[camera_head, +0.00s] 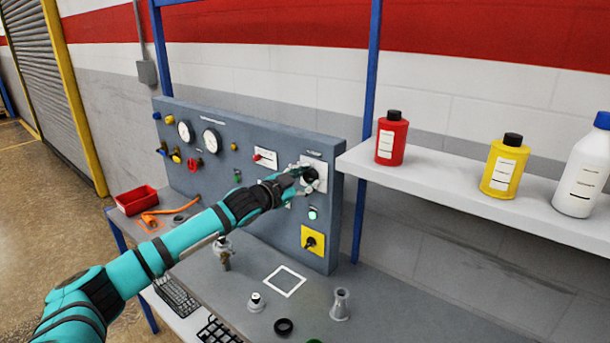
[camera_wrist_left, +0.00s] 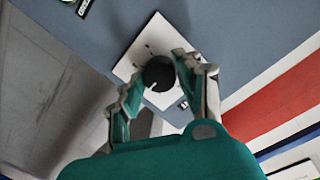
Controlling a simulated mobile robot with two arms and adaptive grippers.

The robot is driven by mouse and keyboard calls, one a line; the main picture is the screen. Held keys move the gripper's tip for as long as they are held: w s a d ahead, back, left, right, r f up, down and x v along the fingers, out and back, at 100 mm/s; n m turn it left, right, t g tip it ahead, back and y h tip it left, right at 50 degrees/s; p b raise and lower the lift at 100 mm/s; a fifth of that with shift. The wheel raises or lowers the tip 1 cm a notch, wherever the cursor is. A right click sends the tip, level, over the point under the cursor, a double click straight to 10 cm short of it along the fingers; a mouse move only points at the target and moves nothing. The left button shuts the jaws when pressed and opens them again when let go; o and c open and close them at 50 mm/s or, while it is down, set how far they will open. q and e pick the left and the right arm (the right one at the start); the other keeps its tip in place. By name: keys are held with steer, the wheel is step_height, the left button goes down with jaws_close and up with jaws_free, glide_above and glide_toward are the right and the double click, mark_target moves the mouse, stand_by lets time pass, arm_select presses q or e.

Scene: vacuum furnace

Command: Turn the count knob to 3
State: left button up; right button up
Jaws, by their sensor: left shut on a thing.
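The count knob (camera_wrist_left: 158,74) is a round black knob on a white square plate (camera_wrist_left: 140,57). In the head view the knob (camera_head: 311,176) and its plate (camera_head: 318,167) sit at the upper right of the grey control panel (camera_head: 262,126). My left gripper (camera_head: 303,176) reaches it from the left. In the left wrist view my left gripper (camera_wrist_left: 152,82) has one finger on each side of the knob and is shut on it. The plate's marks are too small to read, so the knob's setting cannot be told. My right gripper is not in view.
A green button (camera_head: 313,213) and a yellow plate with a black switch (camera_head: 313,241) are below the knob. A white shelf (camera_head: 450,188) with bottles juts out to the right. Loose parts, including a metal cone (camera_head: 340,304), stand on the bench (camera_head: 375,290).

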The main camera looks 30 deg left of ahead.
arm_select(q)
steer(key=m, duration=0.2)
steer(key=shift+m+y+p, duration=0.3)
steer(key=shift+p, duration=0.1)
steer(key=m, duration=0.3)
steer(key=shift+p, duration=0.35)
steer(key=m, duration=0.5)
steer(key=shift+d+f+m+t+y, duration=0.1)
steer(key=shift+m+t+y, duration=0.2)
steer(key=shift+y, duration=0.1)
steer(key=o, duration=1.1)
steer(key=shift+o, duration=0.2)
steer(key=shift+s, duration=0.1)
